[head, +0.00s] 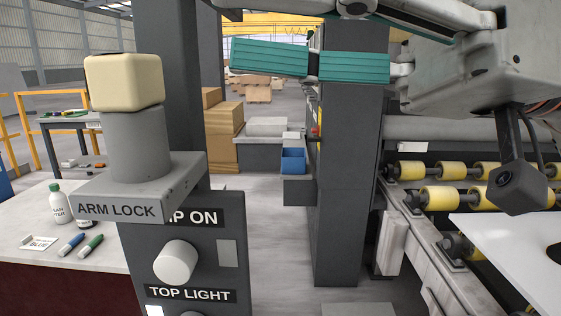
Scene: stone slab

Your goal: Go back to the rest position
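A control post stands at the left front, with a grey panel (190,255) labelled "TOP LIGHT" and a partly hidden label ending in "P ON". A white round knob (176,263) sits on this panel. Above it is a ledge (140,198) labelled "ARM LOCK", bearing a grey cylinder (136,142) with a cream block (124,82) on top. A pale flat slab (505,250) shows at the right edge, partly cut off by the frame.
Yellow rollers (440,197) line a conveyor on the right. A dark pillar (350,180) stands mid-view. A white table (35,235) with markers and bottles is at left. Floor (275,240) between is clear.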

